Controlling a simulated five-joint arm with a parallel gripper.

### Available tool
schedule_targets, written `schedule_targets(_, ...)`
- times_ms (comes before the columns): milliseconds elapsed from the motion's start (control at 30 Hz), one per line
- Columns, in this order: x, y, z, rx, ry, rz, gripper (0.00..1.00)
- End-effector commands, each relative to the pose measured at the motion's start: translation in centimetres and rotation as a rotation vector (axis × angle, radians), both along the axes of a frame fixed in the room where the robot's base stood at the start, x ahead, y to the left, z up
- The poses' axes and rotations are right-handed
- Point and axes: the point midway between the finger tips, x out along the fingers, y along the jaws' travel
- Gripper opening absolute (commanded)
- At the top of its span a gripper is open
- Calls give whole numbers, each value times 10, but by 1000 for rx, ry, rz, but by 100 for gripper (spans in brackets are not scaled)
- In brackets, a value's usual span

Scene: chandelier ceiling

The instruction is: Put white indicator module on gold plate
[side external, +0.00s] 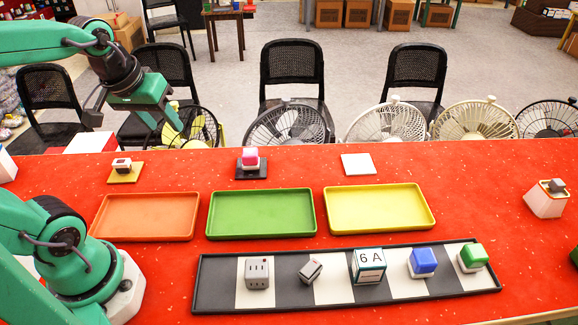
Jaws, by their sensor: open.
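A small white module with a dark top (122,165), which looks like the white indicator module, rests on the gold plate (113,178) at the left of the red table. The module looks upright, with the plate's edges showing around it. My gripper (137,122) is above and behind the plate, apart from the module. Its jaws are spread wide with nothing between them.
A pink-topped block (250,158) sits on a black plate (252,174); a white plate (359,164) is empty. Orange (145,216), green (261,213) and yellow (379,208) trays are empty. A striped tray (215,285) in front holds several blocks. A white-orange device (546,200) stands right.

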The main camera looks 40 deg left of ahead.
Motion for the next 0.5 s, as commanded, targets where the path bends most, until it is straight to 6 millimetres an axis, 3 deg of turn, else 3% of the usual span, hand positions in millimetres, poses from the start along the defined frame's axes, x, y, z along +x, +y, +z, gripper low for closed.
schedule_targets(33, -5, -13, 3, 24, -21, -94, 47)
schedule_targets(200, -19, -40, 5, 94, -64, -337, 47)
schedule_targets(500, -27, -53, 5, 135, -89, -470, 47)
